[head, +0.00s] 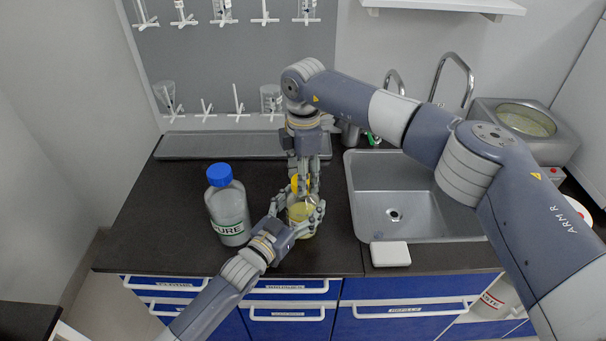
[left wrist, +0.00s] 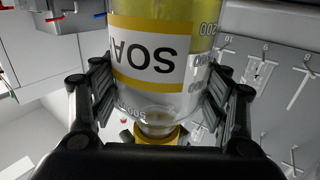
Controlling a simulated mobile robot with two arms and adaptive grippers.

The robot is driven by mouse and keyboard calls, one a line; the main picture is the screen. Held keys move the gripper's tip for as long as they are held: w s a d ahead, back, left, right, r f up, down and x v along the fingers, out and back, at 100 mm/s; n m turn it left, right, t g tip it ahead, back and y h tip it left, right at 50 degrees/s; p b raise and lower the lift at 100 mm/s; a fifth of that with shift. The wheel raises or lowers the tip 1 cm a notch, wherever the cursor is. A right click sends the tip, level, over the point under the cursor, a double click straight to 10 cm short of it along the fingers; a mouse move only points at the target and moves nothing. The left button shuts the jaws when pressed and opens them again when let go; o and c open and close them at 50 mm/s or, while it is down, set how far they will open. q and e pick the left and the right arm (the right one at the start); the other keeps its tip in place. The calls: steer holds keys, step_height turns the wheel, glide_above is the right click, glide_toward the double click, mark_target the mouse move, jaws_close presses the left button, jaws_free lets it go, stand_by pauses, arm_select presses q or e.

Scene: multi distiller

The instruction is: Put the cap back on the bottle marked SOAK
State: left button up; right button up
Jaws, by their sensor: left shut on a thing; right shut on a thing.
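The bottle marked SOAK (head: 301,213) is clear, with yellowish liquid, and stands on the dark counter. Its yellow-edged label, reading "SOA" upside down, shows in the left wrist view (left wrist: 147,55). My left gripper (head: 294,217) is shut around the bottle, with fingers on both sides in the left wrist view (left wrist: 160,100). My right gripper (head: 302,180) points straight down over the bottle and is shut on the yellow cap (head: 296,184). Yellow also shows around the bottle's neck in the left wrist view (left wrist: 152,135). I cannot tell whether the cap is seated; the fingers partly hide it.
A larger bottle with a blue cap (head: 229,211), its label ending in "URE", stands left of my grippers. A grey tray (head: 205,146) lies behind. A sink (head: 425,222) is to the right, with a white block (head: 390,254) at its front edge. Pegs with glassware hang above.

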steer(key=m, duration=0.5)
steer(key=shift+m, duration=0.3)
steer(key=m, duration=0.3)
steer(key=o, duration=0.7)
steer(key=shift+r, duration=0.15)
steer(key=shift+r, duration=2.1)
steer(key=shift+c, duration=0.3)
